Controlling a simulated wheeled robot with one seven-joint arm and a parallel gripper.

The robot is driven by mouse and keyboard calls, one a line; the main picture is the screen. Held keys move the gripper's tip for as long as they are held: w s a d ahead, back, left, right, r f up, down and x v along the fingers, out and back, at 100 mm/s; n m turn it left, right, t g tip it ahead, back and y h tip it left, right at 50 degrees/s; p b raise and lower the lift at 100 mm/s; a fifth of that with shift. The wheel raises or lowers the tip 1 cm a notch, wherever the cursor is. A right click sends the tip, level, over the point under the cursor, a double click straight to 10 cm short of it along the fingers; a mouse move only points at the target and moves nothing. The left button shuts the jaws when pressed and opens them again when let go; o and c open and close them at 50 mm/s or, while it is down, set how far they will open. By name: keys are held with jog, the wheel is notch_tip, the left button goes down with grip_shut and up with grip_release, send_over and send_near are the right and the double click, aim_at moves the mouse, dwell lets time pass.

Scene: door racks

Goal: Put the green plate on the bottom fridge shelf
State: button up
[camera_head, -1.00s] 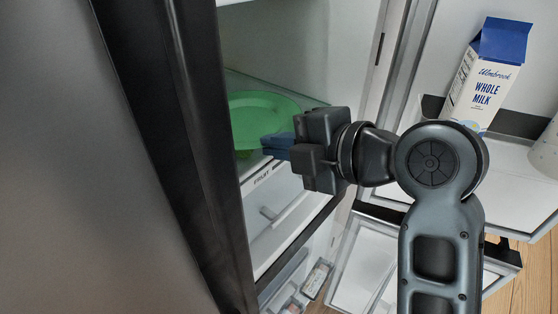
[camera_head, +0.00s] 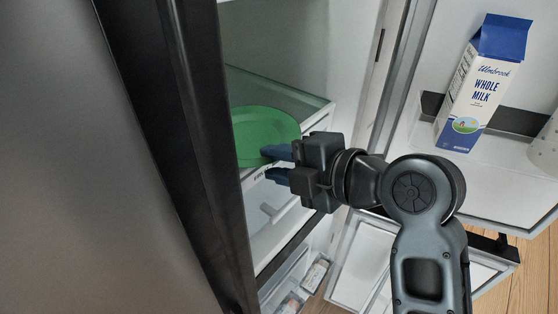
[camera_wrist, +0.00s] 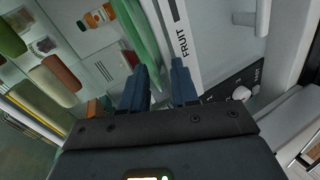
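The green plate (camera_head: 262,136) lies roughly flat inside the fridge, on the glass shelf (camera_head: 275,88) just above the fruit drawer. Its near rim is close to the shelf's front edge. My gripper (camera_head: 275,164) is open at that rim, with its blue fingers spread apart and the upper one overlapping the plate in the picture. In the wrist view the plate (camera_wrist: 140,38) shows edge-on beyond the left finger of my gripper (camera_wrist: 160,86). I cannot tell whether a finger still touches it. The plate's left part is hidden by the dark fridge edge.
The open fridge door on the right holds a milk carton (camera_head: 484,85) and a white container (camera_head: 546,148). The fruit drawer (camera_wrist: 195,40) is below the plate. A dark door edge (camera_head: 180,150) stands close on the left. Bottles and packages (camera_wrist: 100,16) show in the wrist view.

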jog(key=shift+r, duration=0.15)
jog(key=b+v, duration=0.1)
jog(key=v, duration=1.1)
